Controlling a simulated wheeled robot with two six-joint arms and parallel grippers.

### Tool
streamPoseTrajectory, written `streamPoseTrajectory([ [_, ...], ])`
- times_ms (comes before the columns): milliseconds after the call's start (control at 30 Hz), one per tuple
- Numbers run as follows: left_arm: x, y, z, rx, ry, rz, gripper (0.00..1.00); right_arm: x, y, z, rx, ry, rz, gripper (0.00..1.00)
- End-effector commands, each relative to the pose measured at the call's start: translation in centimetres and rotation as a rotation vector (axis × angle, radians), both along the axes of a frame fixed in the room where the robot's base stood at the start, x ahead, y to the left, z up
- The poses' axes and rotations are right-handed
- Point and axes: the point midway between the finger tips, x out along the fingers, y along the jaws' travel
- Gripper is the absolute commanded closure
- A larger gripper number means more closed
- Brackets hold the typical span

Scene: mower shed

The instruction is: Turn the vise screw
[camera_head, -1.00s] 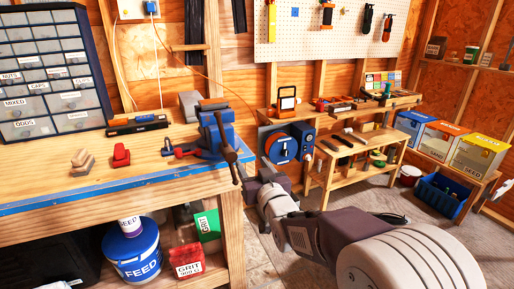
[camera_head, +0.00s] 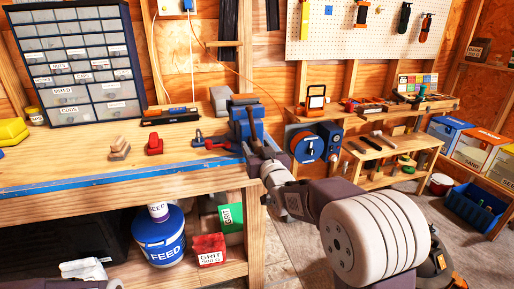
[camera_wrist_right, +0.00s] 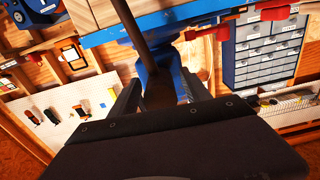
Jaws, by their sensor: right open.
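The blue vise (camera_head: 243,118) is mounted at the right front corner of the wooden workbench (camera_head: 190,181). Its dark handle bar hangs at the front, partly hidden by my right gripper (camera_head: 258,162). In the right wrist view, the blue vise (camera_wrist_right: 152,72) is straight ahead and the dark handle bar (camera_wrist_right: 131,30) slants down toward the space between the fingers. My right gripper (camera_wrist_right: 160,98) is open, one finger on each side of the dark screw end. I cannot tell whether the fingers touch it.
A blue reel (camera_head: 307,146) stands right of the vise.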

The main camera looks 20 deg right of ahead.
Motion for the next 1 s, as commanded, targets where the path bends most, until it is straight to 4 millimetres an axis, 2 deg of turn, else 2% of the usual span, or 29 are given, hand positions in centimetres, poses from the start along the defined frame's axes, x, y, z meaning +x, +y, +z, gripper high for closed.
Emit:
streamPoseTrajectory([
  [100, 0.0, 0.0, 0.0, 0.0, 0.0, 0.0, 0.64, -0.02, -0.01, 0.0, 0.0, 0.0, 0.0, 0.44],
  [133, 0.0, 0.0, 0.0, 0.0, 0.0, 0.0, 0.64, -0.03, -0.01, 0.0, 0.0, 0.0, 0.0, 0.47],
  [300, 0.0, 0.0, 0.0, 0.0, 0.0, 0.0, 0.64, -0.04, -0.01, -0.01, 0.0, 0.0, 0.0, 0.94],
  [333, 0.0, 0.0, 0.0, 0.0, 0.0, 0.0, 0.64, -0.04, -0.01, -0.01, 0.0, 0.0, 0.0, 1.0],
  [600, -0.01, 0.0, -0.71, 0.0, 0.0, 0.0, 0.64, -0.04, 0.0, -0.11, 0.131, 0.004, 0.0, 1.0],
  [867, 0.0, 0.0, -0.61, 0.0, 0.0, 0.0, 0.64, -0.05, 0.0, -0.02, 0.14, 0.005, 0.0, 1.0],
  [900, 0.0, 0.0, -0.61, 0.0, 0.0, 0.0, 0.64, -0.05, 0.0, -0.01, 0.14, 0.005, 0.0, 0.54],
  [933, 0.0, 0.0, -0.61, 0.0, 0.0, 0.0, 0.64, -0.05, 0.0, -0.01, 0.139, 0.005, 0.0, 0.46],
  [1000, 0.0, 0.0, -0.61, 0.0, 0.0, 0.0, 0.64, -0.05, 0.0, -0.01, 0.139, 0.005, 0.0, 0.44],
])
